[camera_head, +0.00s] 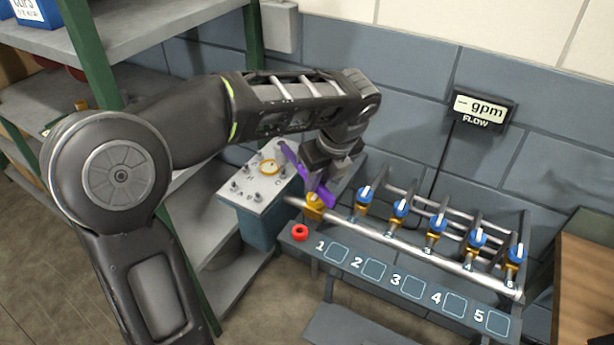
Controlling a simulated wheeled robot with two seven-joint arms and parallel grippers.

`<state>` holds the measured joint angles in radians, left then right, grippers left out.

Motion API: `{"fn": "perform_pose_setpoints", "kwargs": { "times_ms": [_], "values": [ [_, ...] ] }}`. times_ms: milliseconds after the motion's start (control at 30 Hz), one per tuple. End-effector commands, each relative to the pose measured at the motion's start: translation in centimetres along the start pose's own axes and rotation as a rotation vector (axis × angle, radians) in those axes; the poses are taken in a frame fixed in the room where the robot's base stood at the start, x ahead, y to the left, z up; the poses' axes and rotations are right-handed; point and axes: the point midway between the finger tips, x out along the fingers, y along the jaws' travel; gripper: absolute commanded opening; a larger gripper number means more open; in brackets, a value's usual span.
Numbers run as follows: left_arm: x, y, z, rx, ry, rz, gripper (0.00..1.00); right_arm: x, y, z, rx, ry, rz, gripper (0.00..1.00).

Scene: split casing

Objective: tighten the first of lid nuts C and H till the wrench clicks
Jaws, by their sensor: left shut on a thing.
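The split casing (257,228) stands at the centre left, with a pale lid (250,199). Several small grey nuts stand on the lid, with a yellow ring (269,167) among them. The lid's letters are too small to read, so I cannot tell which nuts are C and H. My right gripper is out of view.
A pipe rack (424,255) with several blue-handled valves and numbered squares stands at the right. A flow display (480,111) hangs on the wall. Shelving (180,28) stands at the left.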

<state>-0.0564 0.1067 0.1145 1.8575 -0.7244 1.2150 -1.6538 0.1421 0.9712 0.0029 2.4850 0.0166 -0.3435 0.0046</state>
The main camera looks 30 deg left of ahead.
Motion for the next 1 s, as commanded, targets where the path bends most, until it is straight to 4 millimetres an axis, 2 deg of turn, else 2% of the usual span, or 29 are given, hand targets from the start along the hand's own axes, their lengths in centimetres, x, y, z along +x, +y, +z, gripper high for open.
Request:
{"fn": "perform_pose_setpoints", "kwargs": {
  "times_ms": [33,233,1000],
  "values": [
    [1.0,0.0,-0.3,0.0,-0.001,0.0,0.0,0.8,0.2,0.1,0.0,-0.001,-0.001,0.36],
    [1.9,0.0,-0.6,0.001,-0.001,-0.002,0.0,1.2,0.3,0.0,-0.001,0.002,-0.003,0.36],
    [1.9,0.1,-0.7,0.003,-0.001,-0.002,0.0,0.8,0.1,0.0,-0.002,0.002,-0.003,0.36]
  ]
}}
